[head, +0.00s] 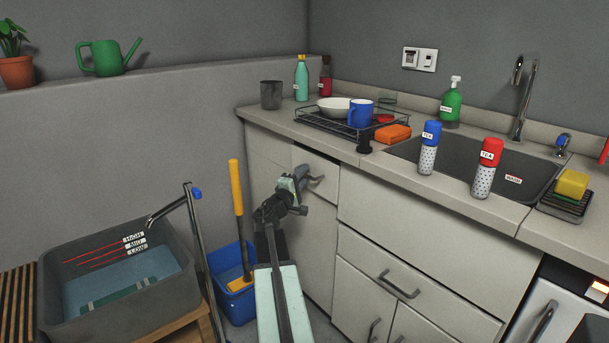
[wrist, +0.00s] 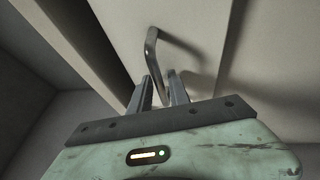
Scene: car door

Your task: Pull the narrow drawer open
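The narrow drawer (head: 322,165) is at the top left of the counter front, with a light front and a dark bar handle (head: 317,179). My gripper (head: 303,177) is at this handle, reaching in from the front. In the wrist view, the handle (wrist: 151,48) rises beyond my fingertips (wrist: 162,83), and its near end runs down between the two fingers. The fingers stand apart with a gap around the bar; I see no clear grip on it. My gripper hides part of the drawer front in the head view. How far the drawer is out cannot be told.
Below the counter, a blue bucket (head: 232,300) with a yellow-handled tool stands left of my arm. A grey water basin (head: 118,285) is further left. A wider drawer (head: 400,245) and cupboard doors are to the right. A dish rack (head: 345,125) stands on the counter above.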

